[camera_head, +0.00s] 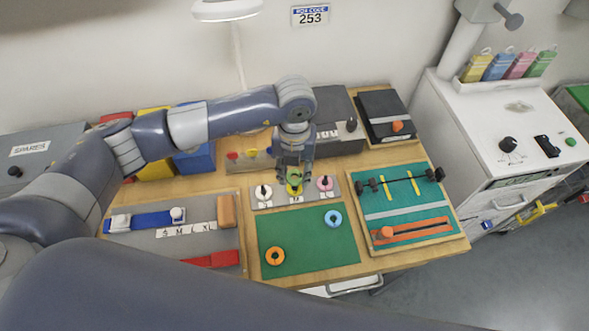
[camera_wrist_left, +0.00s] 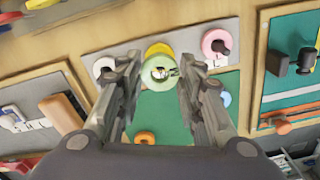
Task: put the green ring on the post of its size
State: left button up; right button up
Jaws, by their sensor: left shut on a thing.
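My left gripper (camera_head: 293,177) is shut on the green ring (camera_head: 294,178), above the middle of the grey post board (camera_head: 309,197). In the left wrist view the green ring (camera_wrist_left: 153,72) lies between the fingertips (camera_wrist_left: 159,72). A dark piece shows in its hole; I cannot tell whether the ring is around a post. A yellow ring (camera_wrist_left: 158,48) shows just behind it, at the middle position. A white ring (camera_head: 259,192) is at the left post and a pink ring (camera_head: 320,183) at the right post. My right gripper is out of view.
An orange ring (camera_head: 274,256) and a blue ring (camera_head: 333,218) lie on the green mat (camera_head: 307,242) in front. A teal board (camera_head: 412,205) with black and orange fittings is to the right. A grey board (camera_head: 190,243) with labelled slides is to the left.

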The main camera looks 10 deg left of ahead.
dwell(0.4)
pick_arm(q)
jog(key=shift+f, duration=0.1)
jog(key=shift+b, duration=0.35)
dwell(0.4)
jog(key=shift+f+b, duration=0.1)
jog(key=shift+b, duration=0.3)
dwell(0.7)
jog(key=shift+f+b, duration=0.7)
dwell(0.7)
jog(key=o, duration=0.8)
jog(key=shift+c, duration=0.2)
